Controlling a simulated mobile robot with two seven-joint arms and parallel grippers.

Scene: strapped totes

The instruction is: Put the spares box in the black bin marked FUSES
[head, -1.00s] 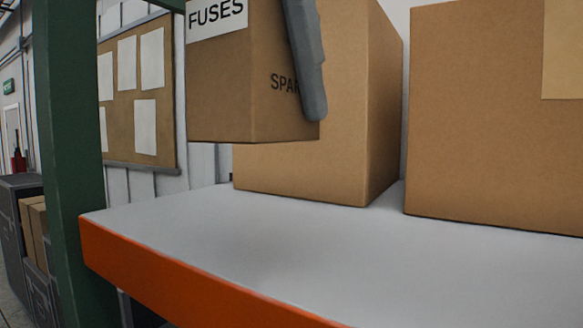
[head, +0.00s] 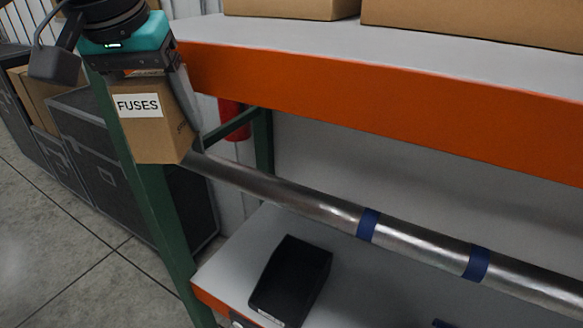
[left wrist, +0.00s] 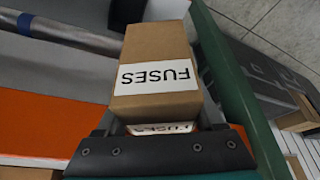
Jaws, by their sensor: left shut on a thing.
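The spares box (head: 158,130) is a small brown carton with a white FUSES label and partly hidden dark print on its side. My left gripper (head: 165,138) is shut on it, holding it in the air by the green rack post, below the upper shelf's edge. The box also shows in the left wrist view (left wrist: 155,50), with a second FUSES label partly hidden near the jaws. A black open bin (head: 292,272) stands on the lower shelf, to the right of and below the box. Its front label is too small to read. My right gripper is not in view.
A metal pipe with blue bands (head: 310,205) runs across between the box and the lower shelf (head: 228,262). The orange-edged upper shelf (head: 300,85) carries large cartons. The green post (head: 160,215) stands at the left, with dark cases (head: 95,150) behind it.

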